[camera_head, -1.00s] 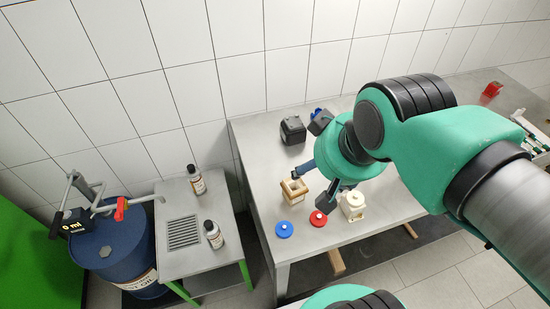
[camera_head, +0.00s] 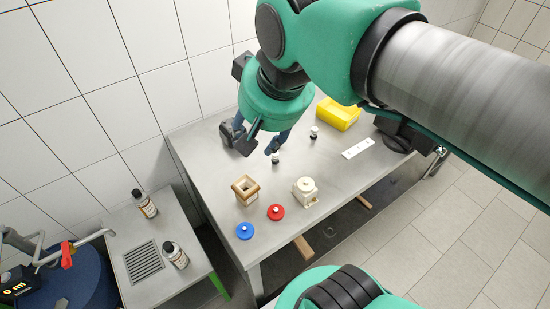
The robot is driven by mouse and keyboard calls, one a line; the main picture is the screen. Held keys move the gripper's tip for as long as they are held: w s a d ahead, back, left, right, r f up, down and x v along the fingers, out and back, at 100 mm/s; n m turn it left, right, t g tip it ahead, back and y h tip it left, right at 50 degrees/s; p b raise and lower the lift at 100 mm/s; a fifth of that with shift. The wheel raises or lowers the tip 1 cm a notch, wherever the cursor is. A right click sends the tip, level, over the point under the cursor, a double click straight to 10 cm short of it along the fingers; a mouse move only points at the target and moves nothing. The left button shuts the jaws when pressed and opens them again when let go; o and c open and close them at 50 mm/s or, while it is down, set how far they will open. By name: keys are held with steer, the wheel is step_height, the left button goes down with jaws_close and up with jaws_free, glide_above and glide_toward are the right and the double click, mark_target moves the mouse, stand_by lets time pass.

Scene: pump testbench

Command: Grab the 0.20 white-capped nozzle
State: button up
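Two small dark nozzles with pale tops stand on the grey metal table (camera_head: 222,222). The nearer nozzle (camera_head: 275,158) is just below my gripper's right finger; the other nozzle (camera_head: 313,132) stands farther back and to the right. Their size markings are too small to read, so I cannot tell which is 0.20. My gripper (camera_head: 258,147) points down over the table with its fingers spread apart and nothing visible between them. I cannot tell whether the right finger touches the nearer nozzle.
A wooden-coloured block (camera_head: 245,189), a cream pump housing (camera_head: 305,191), a red cap (camera_head: 276,212) and a blue cap (camera_head: 245,230) stand near the front. A yellow bin (camera_head: 339,113) and white strip (camera_head: 357,148) lie right. Two bottles stand on the side table (camera_head: 117,226).

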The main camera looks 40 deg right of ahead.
steer(key=w+d+r+m+g, duration=0.1)
steer(key=w+d+r+m, duration=0.1)
steer(key=w+d+m, duration=0.35)
steer(key=m+g, duration=0.4)
steer(key=m, duration=1.9)
glide_above(275, 153)
step_height(275, 153, down, 3)
step_height(275, 153, down, 28)
steer(key=shift+p, duration=0.3)
steer(key=shift+a, duration=0.1)
steer(key=shift+f, duration=0.1)
steer(key=shift+f+b, duration=0.75)
steer(key=shift+f, duration=3.65)
